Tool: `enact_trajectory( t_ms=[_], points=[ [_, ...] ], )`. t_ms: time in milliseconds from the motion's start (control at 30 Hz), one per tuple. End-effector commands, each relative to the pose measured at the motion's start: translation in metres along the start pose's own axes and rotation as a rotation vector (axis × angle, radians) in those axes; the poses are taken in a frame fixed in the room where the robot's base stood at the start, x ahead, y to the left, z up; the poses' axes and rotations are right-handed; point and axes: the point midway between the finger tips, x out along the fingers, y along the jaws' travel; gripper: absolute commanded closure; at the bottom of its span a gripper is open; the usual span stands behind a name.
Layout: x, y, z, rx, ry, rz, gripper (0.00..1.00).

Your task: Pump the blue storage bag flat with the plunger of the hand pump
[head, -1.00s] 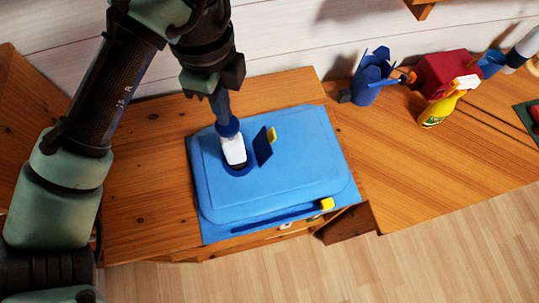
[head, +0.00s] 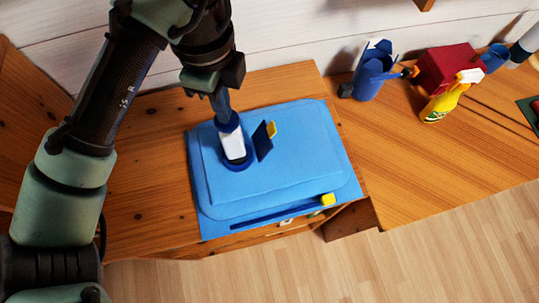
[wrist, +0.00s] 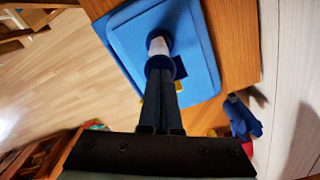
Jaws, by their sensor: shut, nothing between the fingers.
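The blue storage bag (head: 290,165) lies on the wooden top and looks like a puffed slab with a raised upper layer. The hand pump (head: 233,147) stands upright on it, with a white body, a dark blue base ring and a dark blue plunger top (head: 229,122). A dark blue flap (head: 263,141) with a yellow tab stands beside the pump. My gripper (head: 221,105) is shut and empty, with its fingertips pointing down at the plunger top. The fingertips (wrist: 161,75) also meet the blue top in the wrist view; contact is hard to judge.
A dark blue strip (head: 280,215) with a yellow slider (head: 328,199) runs along the bag's front edge. To the right stand a blue cup (head: 370,80), a red box (head: 446,68) and a yellow spray bottle (head: 440,105).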

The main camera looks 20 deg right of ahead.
Motion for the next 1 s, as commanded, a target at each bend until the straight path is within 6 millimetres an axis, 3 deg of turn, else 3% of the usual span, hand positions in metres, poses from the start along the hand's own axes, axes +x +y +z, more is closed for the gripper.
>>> enact_trajectory(
  t_ms=[433, 1000],
  points=[
    [0.031, 0.001, 0.000, -0.001, 0.001, 0.003, 1.00],
    [-0.013, 0.001, 0.000, 0.000, 0.001, 0.003, 1.00]
  ],
)
